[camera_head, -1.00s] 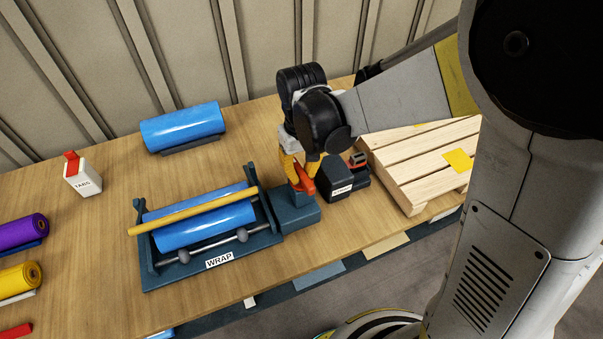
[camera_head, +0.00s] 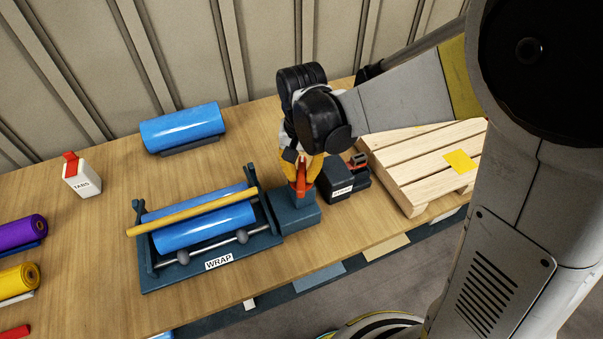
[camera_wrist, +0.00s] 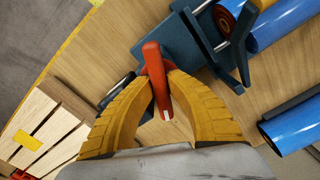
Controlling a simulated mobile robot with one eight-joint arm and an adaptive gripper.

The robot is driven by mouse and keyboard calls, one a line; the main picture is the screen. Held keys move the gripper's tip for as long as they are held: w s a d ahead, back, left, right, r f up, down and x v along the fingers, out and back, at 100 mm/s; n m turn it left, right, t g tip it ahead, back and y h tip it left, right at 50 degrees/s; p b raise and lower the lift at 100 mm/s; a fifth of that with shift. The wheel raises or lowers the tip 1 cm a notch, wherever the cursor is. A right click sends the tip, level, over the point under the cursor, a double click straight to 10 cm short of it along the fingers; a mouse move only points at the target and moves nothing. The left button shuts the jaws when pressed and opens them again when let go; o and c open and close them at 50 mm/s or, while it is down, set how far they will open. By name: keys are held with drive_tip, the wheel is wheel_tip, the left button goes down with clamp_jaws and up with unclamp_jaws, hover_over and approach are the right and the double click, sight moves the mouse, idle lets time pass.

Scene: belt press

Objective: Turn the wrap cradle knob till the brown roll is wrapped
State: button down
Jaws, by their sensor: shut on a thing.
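The wrap cradle (camera_head: 160,281) is a dark blue frame labelled WRAP on the table. A roll (camera_head: 205,230) lies in it, its visible side covered in shiny blue under a yellow bar (camera_head: 190,212). In the wrist view the roll's end (camera_wrist: 226,19) shows reddish-brown rings. The red knob (camera_head: 300,189) stands on the block at the cradle's right end; it also shows in the wrist view (camera_wrist: 155,70). My gripper (camera_head: 302,175) points down and is shut on the knob, with the yellow fingers on either side of it (camera_wrist: 160,84).
A blue roll (camera_head: 180,127) lies on a dark stand behind the cradle. A TABS box (camera_head: 82,178) and purple (camera_head: 20,233) and yellow (camera_head: 15,280) rolls are at left. A dark labelled device (camera_head: 343,180) and a wooden pallet (camera_head: 425,165) stand close on the right.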

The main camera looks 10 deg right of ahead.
sight(302, 173)
idle(0.3)
drive_tip(key=c, duration=1.3)
unclamp_jaws()
drive_tip(key=shift+c, duration=0.2)
drive_tip(key=shift+r, duration=0.1)
wheel_tip(302, 173, up, 12)
